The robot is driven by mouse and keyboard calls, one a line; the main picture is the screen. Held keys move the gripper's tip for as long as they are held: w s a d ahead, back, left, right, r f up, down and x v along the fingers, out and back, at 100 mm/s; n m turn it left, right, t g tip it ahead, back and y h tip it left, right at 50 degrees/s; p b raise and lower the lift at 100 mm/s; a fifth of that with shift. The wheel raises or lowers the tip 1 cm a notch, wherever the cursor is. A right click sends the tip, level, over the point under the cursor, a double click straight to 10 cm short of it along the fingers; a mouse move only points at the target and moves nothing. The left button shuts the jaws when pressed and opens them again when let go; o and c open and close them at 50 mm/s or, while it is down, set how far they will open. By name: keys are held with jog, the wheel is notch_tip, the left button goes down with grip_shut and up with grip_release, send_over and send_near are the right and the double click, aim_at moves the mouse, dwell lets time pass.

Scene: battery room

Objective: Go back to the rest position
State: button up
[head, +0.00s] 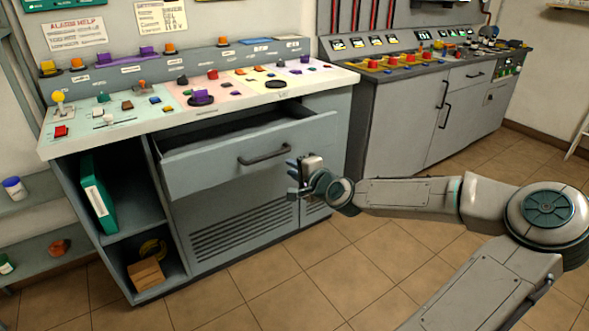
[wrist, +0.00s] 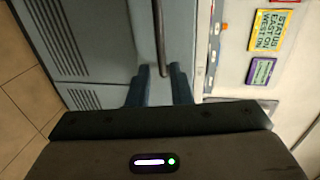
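My gripper (head: 296,172) is in front of the console cabinet, close to the right end of the drawer handle (head: 264,154). In the wrist view my gripper (wrist: 161,72) has its two blue fingers apart, with the dark handle bar (wrist: 159,35) showing between and beyond their tips. I cannot tell whether they touch it. Nothing is held. The grey drawer (head: 215,163) is pulled partly out, and its dark inside shows. My arm stretches in from the right side of the head view.
The control console (head: 185,118) carries many knobs and buttons above the drawer. An open shelf at its left holds a green binder (head: 98,200) and a cardboard box (head: 146,273). A second console (head: 420,70) stands behind at right. Tiled floor (head: 330,270) is clear in front.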

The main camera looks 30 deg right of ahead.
jog(key=s+a+f+n+g+y+p, duration=0.1)
jog(key=s+a+f+n+g+p, duration=0.15)
jog(key=a+n+g+p, duration=0.4)
jog(key=s+a+f+n+g+y+p, duration=0.1)
jog(key=s+a+f+n+g, duration=0.2)
jog(key=a, duration=0.6)
jog(key=s+a+r+n+g+h+p, duration=0.1)
jog(key=s+a+r+n+p, duration=0.1)
jog(key=s+r+p, duration=0.2)
jog(key=s+a+r+n+g+p, duration=0.1)
jog(key=s+a+r+n+p, duration=0.2)
jog(key=s+r, duration=0.6)
jog(key=s+a+r+n+g+h+p, duration=0.1)
jog(key=s+r+p, duration=0.4)
jog(key=r, duration=0.7)
jog(key=shift+s+a+n+h, duration=0.3)
jog(key=shift+s+a+n, duration=0.55)
jog(key=shift+s+n, duration=0.15)
jog(key=shift+r, duration=0.1)
jog(key=shift+d, duration=0.1)
